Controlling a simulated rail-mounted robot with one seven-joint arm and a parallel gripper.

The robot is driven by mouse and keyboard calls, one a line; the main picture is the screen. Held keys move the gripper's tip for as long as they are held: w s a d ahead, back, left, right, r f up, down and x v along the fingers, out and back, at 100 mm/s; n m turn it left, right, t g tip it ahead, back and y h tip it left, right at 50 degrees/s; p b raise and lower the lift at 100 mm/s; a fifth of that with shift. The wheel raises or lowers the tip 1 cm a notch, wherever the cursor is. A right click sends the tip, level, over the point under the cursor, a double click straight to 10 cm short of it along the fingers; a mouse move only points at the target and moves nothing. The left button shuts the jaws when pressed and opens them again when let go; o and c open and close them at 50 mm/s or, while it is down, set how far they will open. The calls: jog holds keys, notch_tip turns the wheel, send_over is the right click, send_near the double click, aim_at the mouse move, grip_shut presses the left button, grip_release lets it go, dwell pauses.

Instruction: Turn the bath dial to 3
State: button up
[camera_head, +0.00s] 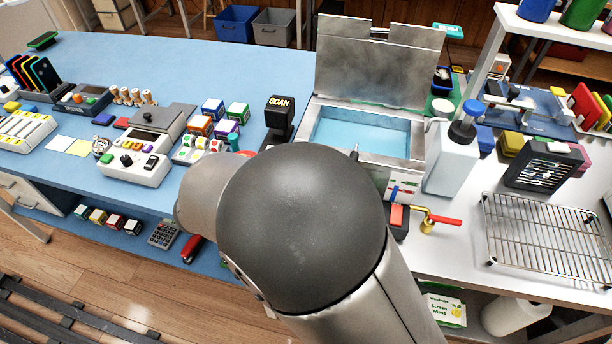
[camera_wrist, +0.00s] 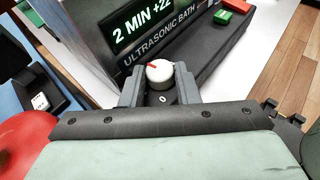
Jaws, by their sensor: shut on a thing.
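The ultrasonic bath (camera_head: 417,140) stands in the middle of the head view with its metal lid (camera_head: 370,65) raised and blue liquid inside. Its dial is hidden behind my arm there. In the wrist view, the bath's dial (camera_wrist: 160,75) is a white round knob with a red pointer mark toward the upper left. A "0" shows on the dark panel below it. The display (camera_wrist: 145,28) reads "2 MIN +22", its end slightly unclear. My gripper (camera_wrist: 160,82) is shut on the dial, one finger on each side. The other dial numbers are hidden.
A red and a green block-like part (camera_wrist: 232,7) sit right of the panel in the wrist view. In the head view, a black SCAN device (camera_head: 281,115) stands left of the bath, a white bottle (camera_head: 452,155) right of it, and a wire rack (camera_head: 550,235) farther right.

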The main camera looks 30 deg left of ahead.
jog(key=shift+m, duration=0.3)
dwell(0.4)
jog(key=o, duration=1)
jog(key=shift+c, duration=0.2)
